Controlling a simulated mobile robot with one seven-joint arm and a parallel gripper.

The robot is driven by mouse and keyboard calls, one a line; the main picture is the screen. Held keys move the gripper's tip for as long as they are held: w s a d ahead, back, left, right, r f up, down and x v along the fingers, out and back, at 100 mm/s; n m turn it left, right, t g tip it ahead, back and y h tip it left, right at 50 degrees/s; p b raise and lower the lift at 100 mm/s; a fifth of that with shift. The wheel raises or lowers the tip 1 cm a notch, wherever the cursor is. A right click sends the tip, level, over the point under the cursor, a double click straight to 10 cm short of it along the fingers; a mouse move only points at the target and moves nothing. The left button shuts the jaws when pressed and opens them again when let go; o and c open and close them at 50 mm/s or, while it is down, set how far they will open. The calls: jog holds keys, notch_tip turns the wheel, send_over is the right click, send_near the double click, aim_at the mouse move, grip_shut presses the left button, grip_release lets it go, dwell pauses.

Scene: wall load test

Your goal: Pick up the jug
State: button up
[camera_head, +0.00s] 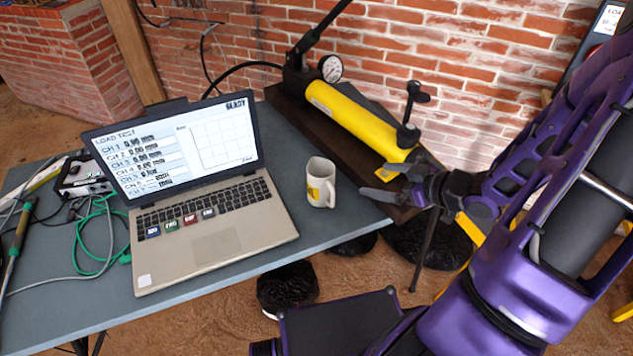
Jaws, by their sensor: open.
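The only jug-like thing in view is a small cream mug (320,184) with a yellow patch and a handle on its lower right side. It stands upright on the grey table (340,226), just right of the laptop. My gripper (372,183) is to the right of the mug, apart from it, by the table's right edge. Its dark fingers are open and point left toward the mug, with nothing seen between them. My purple arm comes in from the right.
An open laptop (212,245) fills the table's middle. A yellow hydraulic pump (350,118) with a gauge and lever lies on a dark board behind the mug. Green and grey cables (100,235) and a small box lie at left. A brick wall (450,50) stands behind.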

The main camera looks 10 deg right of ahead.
jog(key=a+y, duration=0.2)
jog(key=a, duration=0.1)
jog(key=b, duration=0.3)
send_near(311, 169)
jog(key=x, duration=0.3)
jog(key=shift+f, duration=0.25)
jog(key=shift+b+x, duration=0.8)
jog(key=shift+x, duration=2.15)
jog(key=shift+a+r, duration=0.1)
jog(key=shift+r, duration=0.1)
jog(key=shift+c, duration=0.3)
jog(key=c, duration=1.2)
